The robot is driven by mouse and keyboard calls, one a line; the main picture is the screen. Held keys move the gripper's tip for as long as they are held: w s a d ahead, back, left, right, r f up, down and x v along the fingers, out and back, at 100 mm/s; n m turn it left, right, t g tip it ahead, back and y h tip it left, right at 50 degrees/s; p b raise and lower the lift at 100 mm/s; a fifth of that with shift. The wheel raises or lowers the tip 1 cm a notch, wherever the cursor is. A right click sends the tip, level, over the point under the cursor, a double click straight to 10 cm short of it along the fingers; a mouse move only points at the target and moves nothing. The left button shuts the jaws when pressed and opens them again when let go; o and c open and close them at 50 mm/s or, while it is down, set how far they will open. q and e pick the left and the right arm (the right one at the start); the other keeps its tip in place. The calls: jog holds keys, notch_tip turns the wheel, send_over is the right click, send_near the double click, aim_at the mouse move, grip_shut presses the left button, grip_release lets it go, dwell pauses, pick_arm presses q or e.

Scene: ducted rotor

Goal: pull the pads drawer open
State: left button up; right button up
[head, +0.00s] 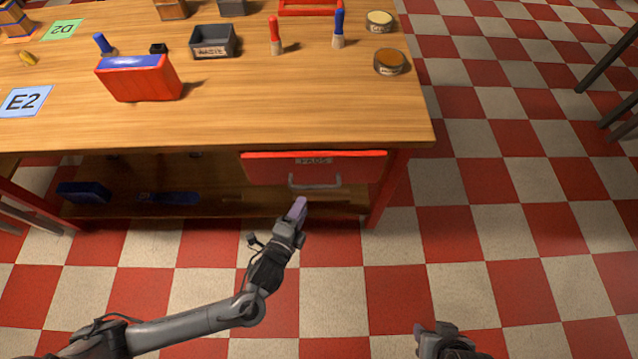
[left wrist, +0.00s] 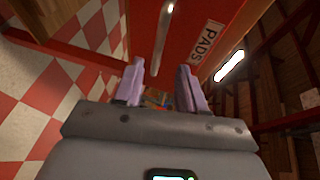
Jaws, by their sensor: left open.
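The pads drawer (head: 270,170) has a red front under the right end of the workbench, with a "PADS" label and a silver bar handle (head: 315,184). The drawer looks shut. My left gripper (head: 297,209) is just below and left of the handle in the head view, open and empty. In the left wrist view the handle (left wrist: 163,38) stands ahead of the two purple fingers (left wrist: 158,84), roughly in line with the gap and apart from them. The label (left wrist: 207,43) is to its right. My right gripper (head: 425,331) shows only partly at the bottom edge; its jaw opening is unclear.
The wooden workbench top (head: 350,110) holds a red box (head: 145,85), a grey bin (head: 213,42), brushes and round tins. A lower shelf left of the drawer holds a blue box (head: 84,192). A red bench leg (head: 385,195) stands right of the drawer. The checkered floor in front is clear.

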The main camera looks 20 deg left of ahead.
aim_at(315, 186)
pick_arm(q)
jog(key=w, duration=0.3)
jog(key=w+f+b, duration=0.1)
jog(key=w, duration=0.2)
jog(key=w+d+b, duration=0.1)
jog(key=w, duration=0.2)
jog(key=shift+w+d+f, duration=0.1)
jog(key=shift+f, duration=0.3)
pick_arm(e)
jog(key=shift+s+d+f, duration=0.15)
jog(key=shift+d+f, duration=0.2)
jog(key=shift+f, duration=0.3)
jog(key=shift+s+d+f, duration=0.1)
jog(key=shift+d+f, duration=0.2)
jog(key=shift+f, duration=0.3)
pick_arm(q)
jog(key=shift+c, duration=0.3)
grip_shut()
